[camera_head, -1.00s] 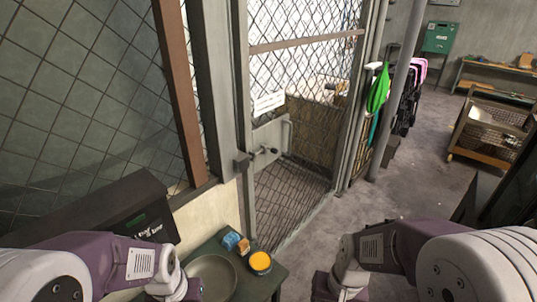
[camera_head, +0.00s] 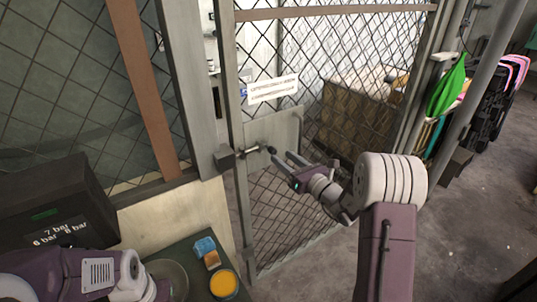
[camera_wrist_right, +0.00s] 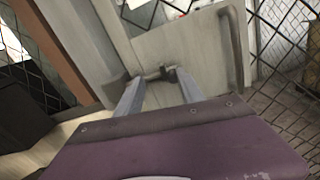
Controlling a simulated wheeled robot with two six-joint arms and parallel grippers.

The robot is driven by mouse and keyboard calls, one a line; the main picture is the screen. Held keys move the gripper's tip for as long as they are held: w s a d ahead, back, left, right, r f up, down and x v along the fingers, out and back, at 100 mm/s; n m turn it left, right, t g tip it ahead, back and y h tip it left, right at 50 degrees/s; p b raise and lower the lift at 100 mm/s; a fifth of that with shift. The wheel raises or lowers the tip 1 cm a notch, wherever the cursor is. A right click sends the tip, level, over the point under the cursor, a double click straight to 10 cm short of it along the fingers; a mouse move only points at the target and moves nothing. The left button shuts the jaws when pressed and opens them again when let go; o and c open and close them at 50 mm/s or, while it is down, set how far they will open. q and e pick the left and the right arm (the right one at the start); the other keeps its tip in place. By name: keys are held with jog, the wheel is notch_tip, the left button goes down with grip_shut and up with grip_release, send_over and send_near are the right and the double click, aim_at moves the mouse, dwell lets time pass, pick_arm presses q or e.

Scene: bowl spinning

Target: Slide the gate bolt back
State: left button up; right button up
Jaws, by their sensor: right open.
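The gate bolt (camera_head: 256,149) is a short dark metal rod with a dark knob, mounted on a plain grey plate (camera_head: 284,130) on the mesh gate. A grey block (camera_head: 224,158) on the post is at its left. My right gripper (camera_head: 283,160) is open and points at the bolt, with its fingertips close to the knob. In the right wrist view the bolt (camera_wrist_right: 154,74) lies across the space between the spread fingers (camera_wrist_right: 157,84); I cannot tell whether they touch it. My left arm shows at the bottom left, but its gripper fingers are out of sight.
A curved handle (camera_wrist_right: 234,45) stands on the plate, right of the bolt. A white sign (camera_head: 273,89) hangs above. A table (camera_head: 205,238) at lower left holds a yellow-filled cup (camera_head: 223,284), a blue block (camera_head: 204,246) and a bowl (camera_head: 172,278).

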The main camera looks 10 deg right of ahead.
aim_at(275, 153)
jog(key=shift+m+h, duration=0.5)
jog(key=w+f, duration=0.1)
jog(key=w+p, duration=0.1)
jog(key=w+f, duration=0.1)
jog(key=w, duration=0.1)
jog(key=shift+w+d+f, duration=0.1)
jog(key=shift+d+f, duration=0.05)
jog(key=shift+f, duration=0.15)
jog(key=x, duration=0.1)
jog(key=p+x, duration=0.1)
jog(key=shift+w+a+r, duration=0.1)
jog(key=shift+w+a, duration=0.1)
jog(key=shift+a, duration=0.1)
jog(key=shift+w+a, duration=0.2)
jog(key=shift+w, duration=0.2)
pick_arm(q)
jog(key=shift+s+a+r, duration=0.25)
jog(key=shift+a+r, duration=0.35)
jog(key=shift+r, duration=0.05)
pick_arm(e)
jog(key=shift+d, duration=0.15)
pick_arm(q)
jog(key=shift+a, duration=0.1)
pick_arm(e)
grip_shut()
